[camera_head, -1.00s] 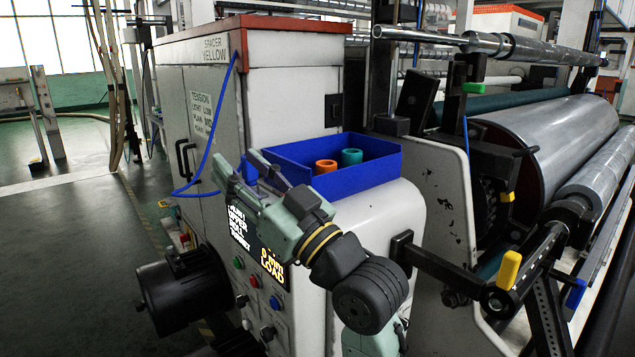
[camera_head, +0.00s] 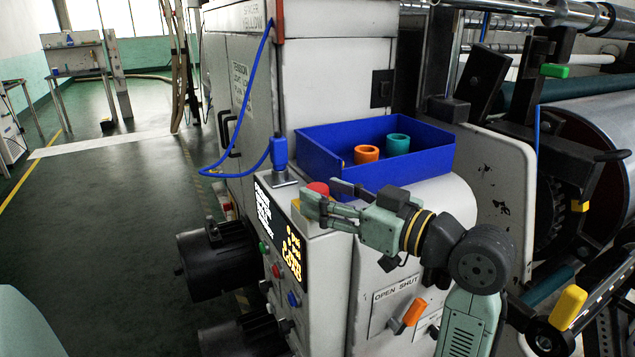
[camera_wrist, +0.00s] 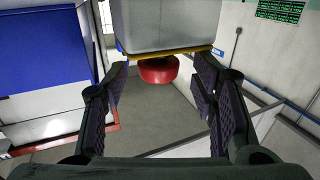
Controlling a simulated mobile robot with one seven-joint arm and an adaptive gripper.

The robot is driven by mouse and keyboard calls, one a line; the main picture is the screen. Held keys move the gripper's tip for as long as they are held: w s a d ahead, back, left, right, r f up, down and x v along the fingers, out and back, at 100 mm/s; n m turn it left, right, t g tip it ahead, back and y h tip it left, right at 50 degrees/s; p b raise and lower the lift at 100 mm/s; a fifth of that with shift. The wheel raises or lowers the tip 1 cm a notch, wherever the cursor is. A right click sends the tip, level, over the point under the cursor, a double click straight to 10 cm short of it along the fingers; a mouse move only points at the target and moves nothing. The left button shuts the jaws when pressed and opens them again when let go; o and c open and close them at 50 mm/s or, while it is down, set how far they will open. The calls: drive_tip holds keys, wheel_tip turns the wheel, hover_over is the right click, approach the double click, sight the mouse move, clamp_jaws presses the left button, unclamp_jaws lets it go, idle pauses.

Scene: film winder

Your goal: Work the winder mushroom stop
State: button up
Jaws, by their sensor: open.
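The red mushroom stop (camera_head: 318,187) sits on top of the grey control console, with a yellow part below it at my fingertips. My gripper (camera_head: 322,198) is in front of it, fingers pointing left, and partly covers it. In the wrist view the red mushroom head (camera_wrist: 154,71) shows beyond and between my two spread finger pads, with a yellow edge and a grey block above it. My gripper (camera_wrist: 158,100) is open and empty. I see a gap between the pads and the head; touch is not visible.
A blue tray (camera_head: 425,164) with an orange ring (camera_head: 366,154) and a teal ring (camera_head: 397,144) stands right behind my gripper. A blue plug with a cable (camera_head: 278,150) rises left of the stop. An orange-handled OPEN SHUT switch (camera_head: 414,311) is below my arm. Open floor lies left.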

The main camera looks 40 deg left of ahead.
drive_tip(key=shift+a, duration=1.35)
drive_tip(key=shift+c, duration=0.2)
clamp_jaws()
